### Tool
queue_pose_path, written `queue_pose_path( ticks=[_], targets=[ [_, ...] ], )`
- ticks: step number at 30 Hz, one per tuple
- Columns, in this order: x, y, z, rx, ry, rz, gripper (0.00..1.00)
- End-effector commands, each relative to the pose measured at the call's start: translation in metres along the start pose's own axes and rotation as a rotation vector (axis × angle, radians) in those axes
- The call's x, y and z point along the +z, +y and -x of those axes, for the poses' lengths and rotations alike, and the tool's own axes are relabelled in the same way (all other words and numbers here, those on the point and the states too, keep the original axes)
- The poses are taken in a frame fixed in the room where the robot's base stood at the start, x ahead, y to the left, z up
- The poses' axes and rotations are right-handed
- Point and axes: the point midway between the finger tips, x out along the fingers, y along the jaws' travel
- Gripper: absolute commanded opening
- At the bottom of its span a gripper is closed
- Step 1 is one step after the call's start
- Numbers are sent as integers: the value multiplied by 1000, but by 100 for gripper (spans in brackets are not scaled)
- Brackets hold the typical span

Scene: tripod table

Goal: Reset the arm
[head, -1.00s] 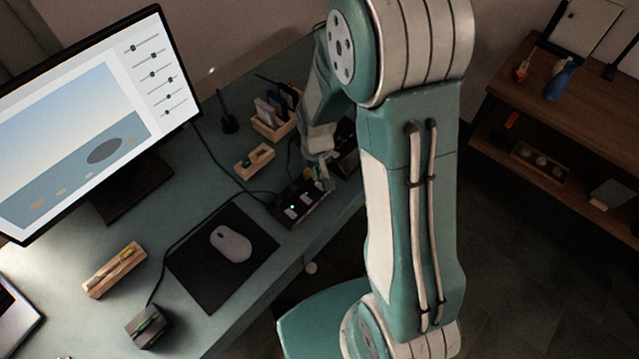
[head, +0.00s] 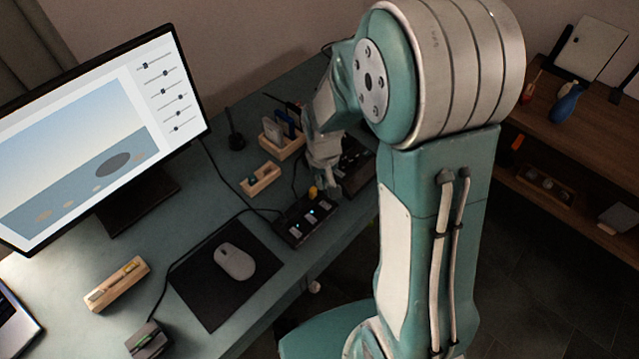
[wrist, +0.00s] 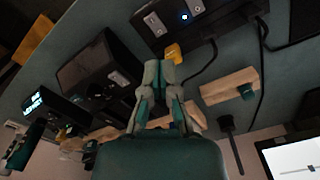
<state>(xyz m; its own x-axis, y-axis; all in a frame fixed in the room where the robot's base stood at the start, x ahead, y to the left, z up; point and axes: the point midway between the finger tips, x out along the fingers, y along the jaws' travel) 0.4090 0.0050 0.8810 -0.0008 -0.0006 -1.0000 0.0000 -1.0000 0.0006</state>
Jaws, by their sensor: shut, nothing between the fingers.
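My gripper (wrist: 158,75) shows in the wrist view with its fingertips together and nothing between them. In the head view my gripper (head: 331,190) is over the desk's right part, just right of a black box with lit switches (head: 307,219). That box also shows at the top of the wrist view (wrist: 165,20). A small yellow piece (wrist: 172,53) lies close to the fingertips in the wrist view, and it appears at the box's edge in the head view (head: 312,192). I cannot tell whether the fingers touch it.
A wooden holder with cards (head: 279,148), a small wooden block (head: 260,180) and a black stand (head: 236,140) are left of the gripper. Black devices (wrist: 100,70) are close by. A monitor (head: 95,130), mouse (head: 234,262) and mouse pad (head: 205,293) are farther left. A shelf (head: 585,130) stands right.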

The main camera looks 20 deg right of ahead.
Motion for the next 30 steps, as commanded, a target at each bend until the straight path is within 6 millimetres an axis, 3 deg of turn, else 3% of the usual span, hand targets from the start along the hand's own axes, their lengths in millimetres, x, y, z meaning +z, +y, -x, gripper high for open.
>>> queue_pose_path(
  ticks=[8,11,17,24,30],
  targets=[
    [1,0,6,0,9,0,0],
    [5,0,26,0,40,0,0],
    [24,1,86,-1,138,0,0],
    [60,2,147,-1,253,0,0],
    [97,3,186,-1,350,0,0]
  ],
)
